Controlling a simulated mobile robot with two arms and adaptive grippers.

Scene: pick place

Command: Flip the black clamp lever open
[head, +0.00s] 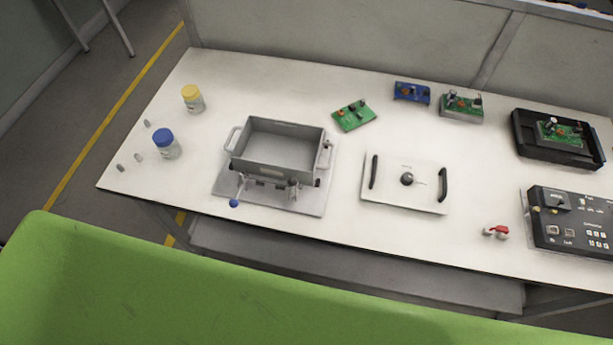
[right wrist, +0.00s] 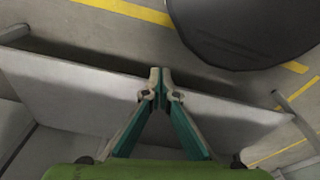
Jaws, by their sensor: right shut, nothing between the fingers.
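A grey open box (head: 278,146) with side handles stands on a grey base plate (head: 229,186) on the white table in the head view. A lever with a blue ball end (head: 234,203) sticks out at the plate's front left. Small dark parts (head: 318,182) sit at the box's right side; a black clamp lever cannot be told apart clearly there. My right gripper (right wrist: 160,74) is shut and empty in the right wrist view, with a grey surface beyond it. No gripper shows in the head view, so my left gripper is out of sight.
A white lid plate (head: 404,192) with black handles lies right of the box. Jars with blue (head: 165,145) and yellow (head: 192,99) lids stand left. A red-handled part (head: 497,231) and a black control panel (head: 570,222) are at the right. Circuit boards (head: 354,116) lie behind.

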